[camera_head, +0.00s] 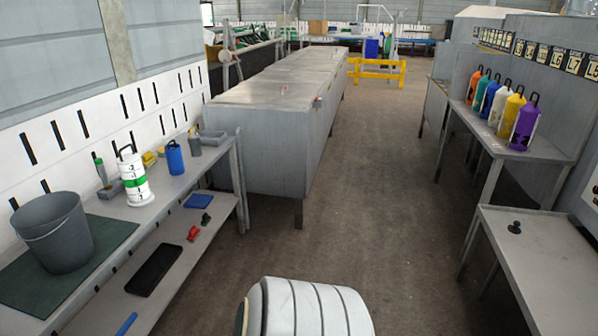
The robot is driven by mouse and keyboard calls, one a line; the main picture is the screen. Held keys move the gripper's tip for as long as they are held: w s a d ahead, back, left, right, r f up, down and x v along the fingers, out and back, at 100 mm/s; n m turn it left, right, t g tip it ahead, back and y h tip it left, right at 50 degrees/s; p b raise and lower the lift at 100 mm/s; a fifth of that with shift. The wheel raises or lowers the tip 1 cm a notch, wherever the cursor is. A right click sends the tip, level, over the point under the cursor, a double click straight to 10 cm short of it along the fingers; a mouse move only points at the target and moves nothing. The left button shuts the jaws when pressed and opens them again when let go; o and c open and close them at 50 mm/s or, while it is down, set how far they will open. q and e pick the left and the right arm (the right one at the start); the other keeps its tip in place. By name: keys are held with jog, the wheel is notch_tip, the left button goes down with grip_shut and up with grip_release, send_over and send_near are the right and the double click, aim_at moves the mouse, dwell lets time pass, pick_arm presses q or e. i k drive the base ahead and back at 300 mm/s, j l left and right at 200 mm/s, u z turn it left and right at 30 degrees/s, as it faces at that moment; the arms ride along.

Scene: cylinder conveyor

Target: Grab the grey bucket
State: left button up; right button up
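The grey bucket (57,238) stands upright on a dark green mat (22,284) on the upper shelf of the bench at the left. It has a thin handle hanging at its front, and its opening faces up. No gripper touches it in this view. Neither my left gripper nor my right gripper shows in the head view.
The left bench (122,213) also holds a white and green cylinder (134,178), a blue bottle (175,158) and small bins. A black tray (155,270) lies on its lower shelf. Several coloured cylinders stand on the right table (548,142). The floor between is clear.

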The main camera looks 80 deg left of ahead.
aim_at(54, 226)
jog(key=u, duration=4.3)
